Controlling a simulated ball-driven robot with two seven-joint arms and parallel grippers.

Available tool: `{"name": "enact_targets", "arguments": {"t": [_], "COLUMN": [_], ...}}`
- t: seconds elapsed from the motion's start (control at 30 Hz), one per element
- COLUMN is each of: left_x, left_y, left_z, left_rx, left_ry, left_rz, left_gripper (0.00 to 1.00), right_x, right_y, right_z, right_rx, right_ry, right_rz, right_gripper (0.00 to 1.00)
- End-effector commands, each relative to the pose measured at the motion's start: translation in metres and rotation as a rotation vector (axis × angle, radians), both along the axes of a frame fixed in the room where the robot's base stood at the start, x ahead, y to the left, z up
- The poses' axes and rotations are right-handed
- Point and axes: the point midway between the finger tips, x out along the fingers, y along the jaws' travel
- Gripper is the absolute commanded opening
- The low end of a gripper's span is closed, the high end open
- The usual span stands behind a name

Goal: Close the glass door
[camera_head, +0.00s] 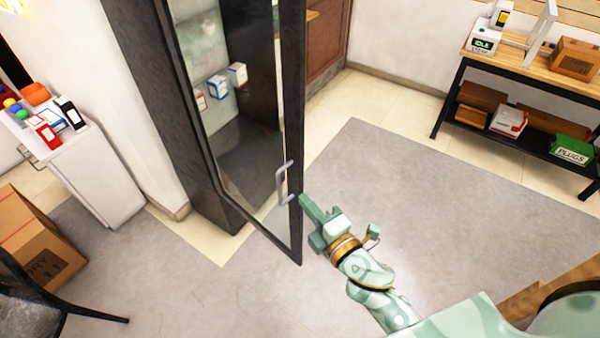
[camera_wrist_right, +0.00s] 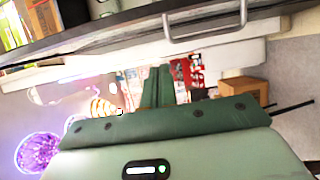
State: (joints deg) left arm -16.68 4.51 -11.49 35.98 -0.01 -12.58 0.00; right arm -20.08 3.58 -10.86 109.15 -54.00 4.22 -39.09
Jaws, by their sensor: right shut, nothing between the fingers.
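The glass door (camera_head: 262,205) has a dark frame and stands open, swung out from a tall dark cabinet (camera_head: 178,110). Its light bar handle (camera_head: 283,183) is near the free edge; in the right wrist view the handle (camera_wrist_right: 206,36) shows at the top along the dark frame. My right gripper (camera_head: 305,202) is shut and empty, just right of the door's free edge at about handle height. I cannot tell whether it touches the frame. Its closed fingers also show in the right wrist view (camera_wrist_right: 159,84). My left gripper is not in view.
Boxes (camera_head: 237,75) show behind the glass. A shelf table (camera_head: 462,55) with boxes stands at the back right. A white cabinet (camera_head: 100,180), a cardboard box (camera_head: 35,240) and a dark chair (camera_head: 30,300) are at the left. The grey floor (camera_head: 420,200) right of the door is clear.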

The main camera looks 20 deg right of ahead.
Motion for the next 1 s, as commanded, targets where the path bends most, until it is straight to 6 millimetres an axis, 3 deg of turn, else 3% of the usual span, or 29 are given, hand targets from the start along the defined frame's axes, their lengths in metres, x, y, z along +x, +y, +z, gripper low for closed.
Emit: {"name": "enact_targets", "arguments": {"t": [0.13, 0.47, 0.7, 1.0], "left_x": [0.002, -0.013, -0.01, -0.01], "left_y": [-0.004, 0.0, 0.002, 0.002], "left_z": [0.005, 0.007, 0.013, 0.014], "left_rx": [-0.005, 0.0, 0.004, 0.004], "left_ry": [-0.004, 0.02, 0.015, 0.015], "left_rz": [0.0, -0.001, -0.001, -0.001], "left_gripper": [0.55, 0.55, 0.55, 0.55], "right_x": [0.025, 0.092, 0.104, 0.107], "right_y": [0.006, 0.024, -0.007, -0.013], "right_z": [0.002, 0.001, 0.0, 0.0], "right_rx": [0.001, 0.006, 0.003, 0.005], "right_ry": [-0.002, 0.001, 0.003, 0.003], "right_rz": [-0.001, 0.0, -0.001, 0.0], "right_gripper": [0.0, 0.0, 0.0, 0.0]}}
